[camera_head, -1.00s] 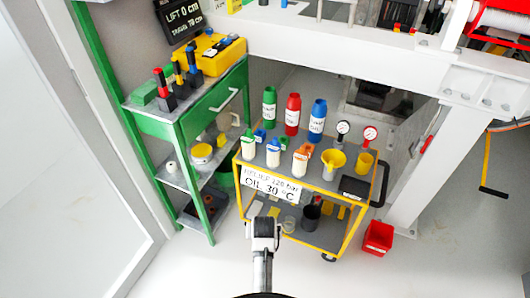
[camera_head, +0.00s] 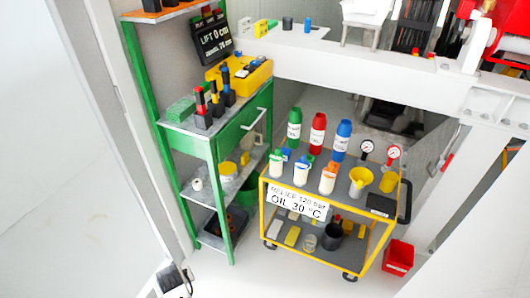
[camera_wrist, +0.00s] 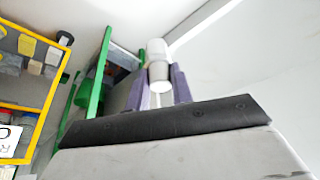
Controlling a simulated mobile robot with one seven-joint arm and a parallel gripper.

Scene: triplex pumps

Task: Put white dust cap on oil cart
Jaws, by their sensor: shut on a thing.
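My gripper (camera_wrist: 160,85) is shut on the white dust cap (camera_wrist: 158,68), a small white cylinder between its two purple-grey fingers in the wrist view. In the head view the end of my arm (camera_head: 174,279) is at the lower left, low by the floor; the cap cannot be made out there. The oil cart (camera_head: 342,191) has a yellow frame and grey shelves and stands right of my arm, apart from it. Its yellow frame also shows at the left of the wrist view (camera_wrist: 36,106).
Bottles, a yellow funnel (camera_head: 359,181) and gauges crowd the cart top. A green shelf unit (camera_head: 222,226) stands left of the cart, with a small white item (camera_head: 197,184) on its middle shelf. A red bin (camera_head: 398,258) is right of the cart. The front floor is clear.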

